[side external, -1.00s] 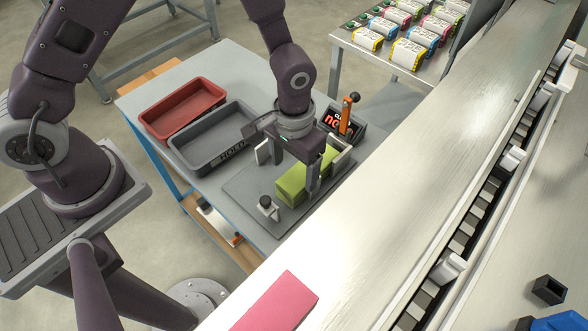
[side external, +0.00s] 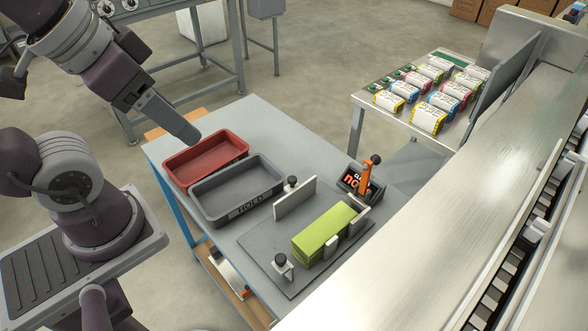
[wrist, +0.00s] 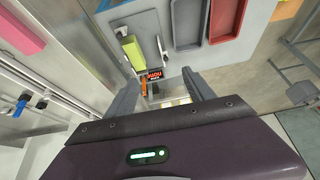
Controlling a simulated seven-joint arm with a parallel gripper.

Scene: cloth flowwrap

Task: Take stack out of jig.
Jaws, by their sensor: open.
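The lime-green folded cloth stack (side external: 325,236) lies on the grey jig plate (side external: 257,242), between upright guides. The guides include a tall light plate (side external: 296,199) and small posts by the stack's right side. In the wrist view the stack (wrist: 132,50) is at upper left, clear of my fingers. My gripper (wrist: 163,92) is open and empty, its two grey fingers apart. In the side view it is raised at upper left, well away from the jig, with a grey finger (side external: 168,115) above the red tray's left side.
A red tray (side external: 168,167) and a grey tray (side external: 203,206) stand left of the jig. A small display with an orange-handled lever (side external: 365,180) stands behind it. The metal conveyor (side external: 430,220) runs along the right. Wrapped packs (side external: 428,118) lie on a back table.

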